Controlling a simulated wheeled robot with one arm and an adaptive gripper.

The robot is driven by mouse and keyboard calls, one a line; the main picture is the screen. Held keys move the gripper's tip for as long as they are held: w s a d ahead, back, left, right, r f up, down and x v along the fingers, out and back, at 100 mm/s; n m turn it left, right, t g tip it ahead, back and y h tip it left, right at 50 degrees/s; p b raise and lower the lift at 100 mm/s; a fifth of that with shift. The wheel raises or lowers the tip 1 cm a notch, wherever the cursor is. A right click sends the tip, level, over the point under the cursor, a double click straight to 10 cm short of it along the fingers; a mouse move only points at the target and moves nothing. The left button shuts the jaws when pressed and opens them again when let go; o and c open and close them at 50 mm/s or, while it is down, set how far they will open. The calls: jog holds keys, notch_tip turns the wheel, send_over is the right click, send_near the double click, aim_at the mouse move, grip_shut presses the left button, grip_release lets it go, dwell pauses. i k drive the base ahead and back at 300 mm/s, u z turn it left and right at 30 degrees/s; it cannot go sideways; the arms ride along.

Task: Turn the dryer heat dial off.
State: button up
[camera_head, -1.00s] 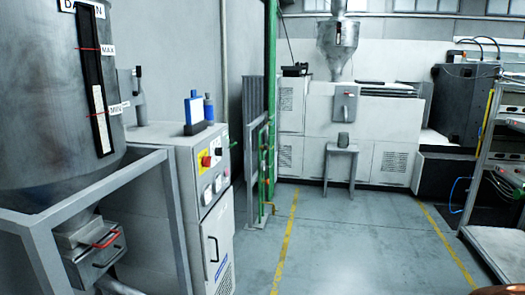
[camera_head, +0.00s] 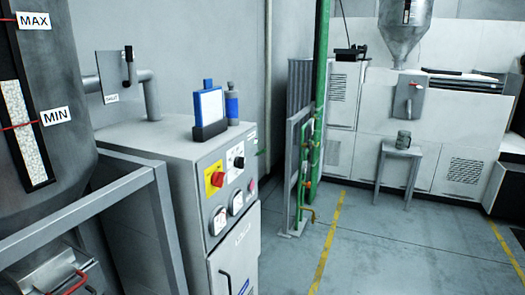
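The dryer cabinet (camera_head: 170,160) stands left of centre in the head view, its control panel on the side facing right. The panel has a red knob on a yellow plate (camera_head: 217,179) and a black dial on a white plate (camera_head: 239,162). Below them are two round white gauges or dials (camera_head: 218,220) and a small reddish button (camera_head: 252,185). Lettering is too small to read, so I cannot tell which one is the heat dial or how it is set. My gripper is not in view.
A hopper with MAX and MIN marks (camera_head: 62,75) and its grey metal frame (camera_head: 80,215) stand at the near left. A blue device (camera_head: 209,106) and blue bottle (camera_head: 232,104) are on the cabinet. A green pipe (camera_head: 318,90) rises behind.

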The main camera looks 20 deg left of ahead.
aim_at(238, 163)
jog(key=i, duration=1.15)
jog(key=u, duration=2.9)
